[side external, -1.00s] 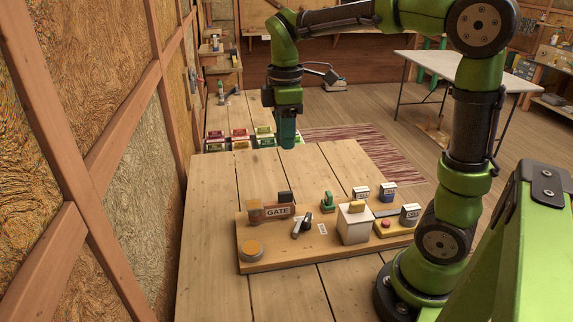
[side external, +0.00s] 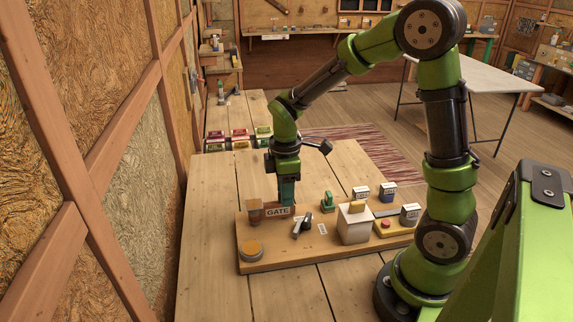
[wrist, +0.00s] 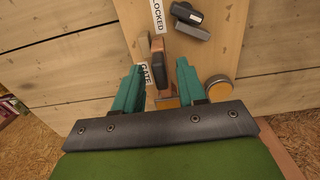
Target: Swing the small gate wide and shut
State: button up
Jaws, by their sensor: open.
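The small gate (side external: 278,211) is a brown panel with a white GATE label, on the left part of a wooden board (side external: 285,262). In the wrist view the gate (wrist: 158,62) is seen nearly edge-on, with its label on its left side. My gripper (side external: 286,203) points down right at the gate. In the wrist view my gripper (wrist: 160,68) is open, its teal fingers on either side of the gate with gaps visible. The side view hides the gate's far side and the fingertips.
A dark lever (side external: 302,226) sits right of the gate, and a round orange-topped disc (side external: 251,250) is at the board's front left. A green switch (side external: 327,202), a white box (side external: 355,225) and a red button (side external: 386,224) stand further right. Bare table lies left of the board.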

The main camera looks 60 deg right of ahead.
grip_shut()
